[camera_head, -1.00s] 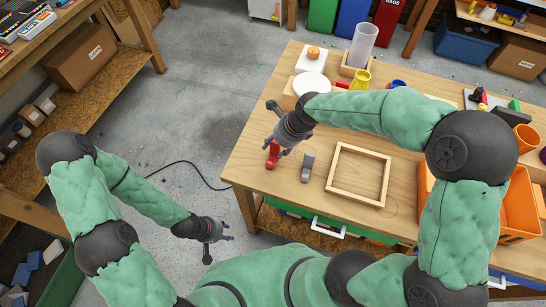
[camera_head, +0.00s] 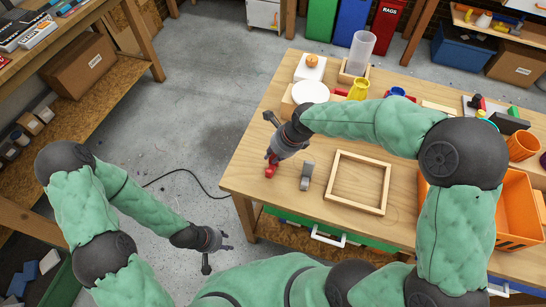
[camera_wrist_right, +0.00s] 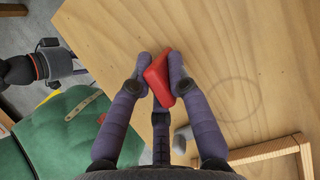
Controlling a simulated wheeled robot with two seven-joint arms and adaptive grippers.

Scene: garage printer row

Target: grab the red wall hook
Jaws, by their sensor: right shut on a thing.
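The red wall hook (camera_head: 271,167) is at the left part of the wooden table (camera_head: 251,188) in the head view. It also shows in the right wrist view (camera_wrist_right: 158,78), between the fingers of my right gripper (camera_wrist_right: 160,72). My right gripper (camera_head: 276,157) comes down on it from above and is shut on it. I cannot tell whether the hook still touches the table. My left gripper (camera_head: 222,244) hangs over the floor, left of the table, away from the hook; its fingers look apart and empty.
A grey hook-like piece (camera_head: 307,175) stands just right of the red hook. A wooden frame (camera_head: 357,209) lies further right, and an orange bin (camera_head: 516,207) is at the right edge. A white round thing (camera_head: 310,92) and a clear cylinder (camera_head: 360,52) stand behind.

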